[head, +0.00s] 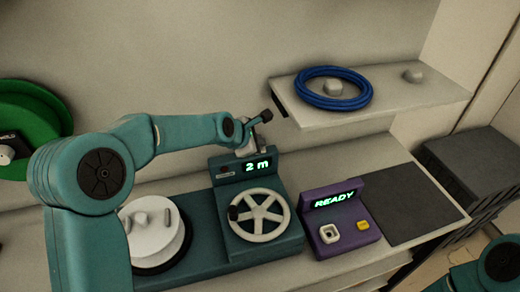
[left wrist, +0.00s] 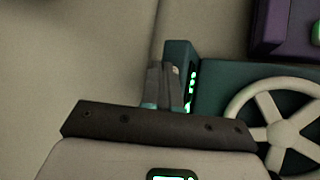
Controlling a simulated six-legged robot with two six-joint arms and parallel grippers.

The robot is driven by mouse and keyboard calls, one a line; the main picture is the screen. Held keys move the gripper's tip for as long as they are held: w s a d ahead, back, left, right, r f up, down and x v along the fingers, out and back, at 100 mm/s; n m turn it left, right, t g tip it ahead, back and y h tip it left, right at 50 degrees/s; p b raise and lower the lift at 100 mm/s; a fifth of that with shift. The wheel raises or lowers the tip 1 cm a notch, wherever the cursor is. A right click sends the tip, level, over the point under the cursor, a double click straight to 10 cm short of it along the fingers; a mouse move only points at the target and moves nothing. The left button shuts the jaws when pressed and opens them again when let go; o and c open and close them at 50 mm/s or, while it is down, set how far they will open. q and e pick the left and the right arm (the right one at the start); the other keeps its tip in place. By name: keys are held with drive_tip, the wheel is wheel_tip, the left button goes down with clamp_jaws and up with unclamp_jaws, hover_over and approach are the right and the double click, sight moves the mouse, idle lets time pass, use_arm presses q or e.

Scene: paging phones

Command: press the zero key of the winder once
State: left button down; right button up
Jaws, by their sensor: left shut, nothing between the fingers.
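The winder (head: 215,232) is a teal machine with a lit display (head: 257,166) reading "2 m", a white spoked handwheel (head: 262,216) and a white reel (head: 153,232) on its left. My left gripper (head: 243,151) is shut and empty, at the top edge of the display housing. In the left wrist view its closed fingers (left wrist: 165,72) overlap the housing (left wrist: 182,52) beside the green digits; I cannot tell whether they touch it. The zero key is not clearly seen. A small dark label (head: 226,172) sits left of the digits. My right gripper is out of view.
A purple unit (head: 340,222) reading "READY" has a white key and a yellow key, right of the winder. A dark mat (head: 405,205) lies beyond it. A shelf (head: 420,103) above holds a blue coil (head: 333,101). A green reel (head: 30,112) is at far left.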

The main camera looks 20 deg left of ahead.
use_arm(q)
drive_tip(key=shift+f, duration=0.55)
idle(0.9)
drive_tip(key=shift+r+p, duration=0.8)
drive_tip(key=shift+r, duration=0.15)
wheel_tip(320, 180, up, 5)
drive_tip(key=p, duration=0.5)
drive_tip(key=shift+s, duration=0.1)
idle(0.6)
